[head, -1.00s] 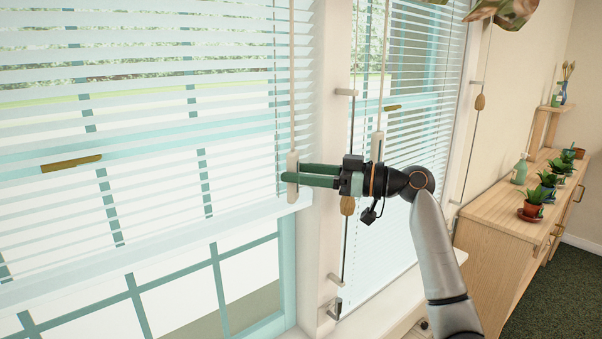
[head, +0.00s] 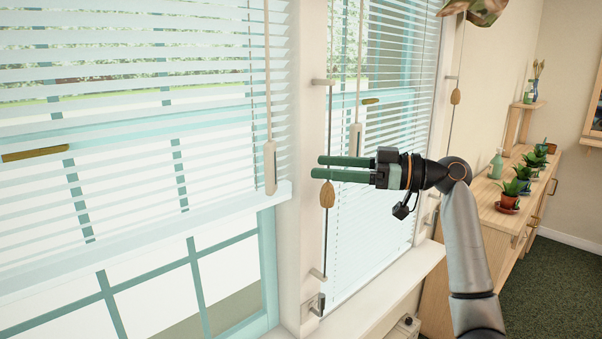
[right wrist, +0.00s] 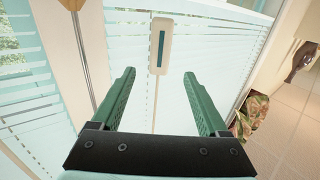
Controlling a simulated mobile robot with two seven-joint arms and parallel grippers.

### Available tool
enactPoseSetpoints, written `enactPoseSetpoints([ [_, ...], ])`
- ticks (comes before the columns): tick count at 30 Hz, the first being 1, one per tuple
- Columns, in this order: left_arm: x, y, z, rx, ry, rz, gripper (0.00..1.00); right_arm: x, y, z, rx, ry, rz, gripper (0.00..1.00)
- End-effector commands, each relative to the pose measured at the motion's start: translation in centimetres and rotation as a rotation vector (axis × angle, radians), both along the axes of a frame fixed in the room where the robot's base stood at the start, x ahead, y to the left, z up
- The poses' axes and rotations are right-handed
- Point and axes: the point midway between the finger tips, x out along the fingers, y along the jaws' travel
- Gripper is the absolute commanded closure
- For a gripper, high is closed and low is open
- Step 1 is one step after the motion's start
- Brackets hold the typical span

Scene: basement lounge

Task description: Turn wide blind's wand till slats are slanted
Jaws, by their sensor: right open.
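The wide blind (head: 130,120) fills the left of the head view. The outdoors shows through gaps between its slats. Its wand hangs at its right side, with a pale handle (head: 269,167) near the bottom rail. My right gripper (head: 316,168) is open and empty, its green fingers pointing left, to the right of that handle and apart from it. My left gripper is out of view.
The narrow blind (head: 400,100) has its own wand handle (head: 355,138), just above my fingers. A wooden cord tassel (head: 327,193) hangs close below my fingertips. A wooden cabinet (head: 480,230) with potted plants stands at the right.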

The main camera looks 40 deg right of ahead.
Motion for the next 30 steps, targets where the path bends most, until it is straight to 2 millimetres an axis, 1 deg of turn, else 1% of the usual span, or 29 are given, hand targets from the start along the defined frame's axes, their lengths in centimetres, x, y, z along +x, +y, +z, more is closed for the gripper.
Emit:
enactPoseSetpoints([
  [1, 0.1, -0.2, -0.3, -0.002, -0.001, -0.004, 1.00, -0.6, -0.6, -0.2, -0.001, 0.002, -0.002, 0.22],
  [3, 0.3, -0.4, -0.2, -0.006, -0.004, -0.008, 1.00, -1.3, -1.1, -0.2, 0.000, 0.001, -0.001, 0.22],
  [7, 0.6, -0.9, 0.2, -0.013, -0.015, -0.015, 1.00, -2.0, -1.6, -0.1, -0.001, 0.001, -0.001, 0.22],
  [13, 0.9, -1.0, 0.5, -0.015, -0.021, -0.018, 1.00, -2.1, -1.7, 0.0, -0.001, 0.001, 0.001, 0.22],
  [25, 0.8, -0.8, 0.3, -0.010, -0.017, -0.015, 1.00, -2.1, -1.7, 0.0, 0.000, 0.001, 0.000, 0.22],
  [26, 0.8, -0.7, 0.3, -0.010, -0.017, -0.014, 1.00, -2.0, -1.7, -0.2, -0.002, 0.005, 0.000, 0.22],
  [28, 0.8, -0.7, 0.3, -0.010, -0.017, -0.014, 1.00, -1.7, -1.3, -1.1, -0.009, 0.029, -0.003, 0.22],
  [29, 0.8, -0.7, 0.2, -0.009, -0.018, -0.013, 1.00, -1.4, -1.1, -1.9, -0.015, 0.048, -0.005, 0.22],
  [30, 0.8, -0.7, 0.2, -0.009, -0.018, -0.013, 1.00, -0.9, -0.5, -3.4, -0.027, 0.084, -0.009, 0.22],
])
